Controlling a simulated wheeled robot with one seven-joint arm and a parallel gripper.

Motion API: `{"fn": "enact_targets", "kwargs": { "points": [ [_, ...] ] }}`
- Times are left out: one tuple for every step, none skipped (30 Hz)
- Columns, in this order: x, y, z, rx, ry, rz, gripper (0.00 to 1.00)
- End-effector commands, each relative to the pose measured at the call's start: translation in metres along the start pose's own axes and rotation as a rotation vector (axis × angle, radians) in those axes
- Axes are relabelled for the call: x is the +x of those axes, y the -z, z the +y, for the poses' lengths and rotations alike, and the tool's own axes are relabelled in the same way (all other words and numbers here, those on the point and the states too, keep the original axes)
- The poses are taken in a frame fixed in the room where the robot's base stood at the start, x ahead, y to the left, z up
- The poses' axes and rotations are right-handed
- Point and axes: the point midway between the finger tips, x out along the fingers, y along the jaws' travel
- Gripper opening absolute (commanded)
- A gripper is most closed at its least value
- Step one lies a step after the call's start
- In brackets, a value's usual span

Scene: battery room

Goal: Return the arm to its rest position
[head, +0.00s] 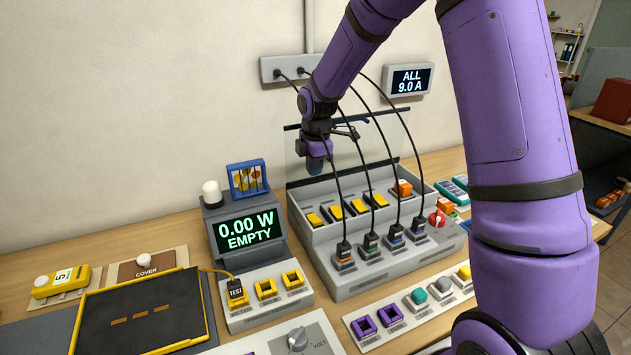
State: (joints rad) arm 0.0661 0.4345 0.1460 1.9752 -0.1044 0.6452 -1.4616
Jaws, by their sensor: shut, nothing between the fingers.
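My purple arm reaches up from the lower right and bends down toward the back of the bench. My gripper (316,165) is above the grey charging station (356,280), near its clear upright panel. It points downward and looks shut, with nothing seen in it. Part of it lies behind a black cable, and its fingertips are small in the view. It appears apart from the yellow-topped slots (335,213) below.
Black cables (395,130) hang from a wall socket strip (290,68) to the station, close around my gripper. A display (245,230) reads 0.00 W EMPTY. A black tray (140,315) lies at front left. Buttons and a knob (298,338) line the front.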

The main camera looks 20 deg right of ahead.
Motion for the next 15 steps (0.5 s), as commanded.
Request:
{"fn": "enact_targets", "kwargs": {
  "points": [
    [-0.0033,0.0001,0.0009,0.000,-0.002,0.000,0.00],
    [-0.0046,0.0002,0.0011,0.000,-0.002,0.000,0.00],
    [-0.0057,0.0002,0.0013,0.000,-0.001,0.000,0.00],
    [-0.0062,0.0002,0.0014,0.000,-0.001,0.000,0.00],
    [-0.0065,0.0002,0.0014,0.000,-0.001,0.000,0.00],
    [-0.0067,0.0002,0.0014,0.000,-0.001,0.000,0.00],
    [-0.0067,0.0003,0.0014,0.000,-0.001,0.000,0.00],
    [-0.0066,0.0003,0.0014,0.000,0.000,0.000,0.00],
    [-0.0065,0.0003,0.0014,-0.001,0.000,0.000,0.00],
    [-0.0065,0.0002,0.0014,0.000,0.000,0.000,0.00],
    [-0.0065,0.0002,0.0014,0.000,-0.001,0.000,0.00],
    [-0.0064,0.0002,0.0014,-0.001,-0.001,0.000,0.00],
    [-0.0064,0.0002,0.0014,0.000,-0.001,0.000,0.00],
    [-0.0064,0.0002,0.0014,0.000,-0.001,0.000,0.00],
    [-0.0063,0.0002,0.0014,0.000,-0.001,0.000,0.00]
  ]
}}
